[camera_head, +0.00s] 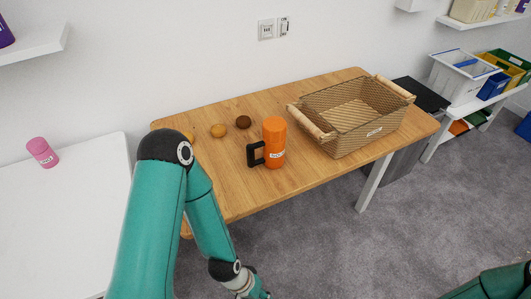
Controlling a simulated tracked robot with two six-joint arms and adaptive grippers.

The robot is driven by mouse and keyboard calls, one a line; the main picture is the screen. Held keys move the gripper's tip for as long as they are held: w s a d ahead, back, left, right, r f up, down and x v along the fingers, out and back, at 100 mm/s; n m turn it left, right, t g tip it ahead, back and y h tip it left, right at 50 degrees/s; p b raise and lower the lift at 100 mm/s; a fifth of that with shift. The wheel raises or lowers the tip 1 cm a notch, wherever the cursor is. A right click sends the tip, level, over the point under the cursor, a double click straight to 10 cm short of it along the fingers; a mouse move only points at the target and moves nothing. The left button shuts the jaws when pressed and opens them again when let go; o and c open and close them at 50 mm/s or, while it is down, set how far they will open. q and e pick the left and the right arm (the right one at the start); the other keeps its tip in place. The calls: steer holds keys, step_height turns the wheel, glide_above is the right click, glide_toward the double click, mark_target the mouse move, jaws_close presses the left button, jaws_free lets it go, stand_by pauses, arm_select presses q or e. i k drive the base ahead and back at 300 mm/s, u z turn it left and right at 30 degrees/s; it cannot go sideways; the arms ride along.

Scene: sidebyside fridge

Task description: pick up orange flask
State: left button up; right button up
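The orange flask (274,138) stands upright on the wooden table (229,194), near its middle. It has a black handle on its left side and a white label low on its body. My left arm comes in from the left, bends in front of the table and points down towards the floor. Its gripper is cut off at the bottom edge, so its fingers cannot be made out. It is well below and in front of the flask, apart from it. My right arm shows only as a small green part at the bottom right corner; its gripper is out of view.
A wire basket (347,138) with wooden handles stands right of the flask. Several small round items, including a dark brown one (243,122) and a tan one (218,131), lie left of it. Shelves with bins are at right.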

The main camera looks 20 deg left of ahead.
mark_target(273, 154)
steer(key=z, duration=0.6)
steer(key=i, duration=0.2)
steer(key=u, duration=3.15)
steer(key=i, duration=0.2)
steer(key=u, duration=1.4)
steer(key=k, duration=1.65)
steer(key=z, duration=1.45)
steer(key=i, duration=0.5)
steer(key=u, duration=0.15)
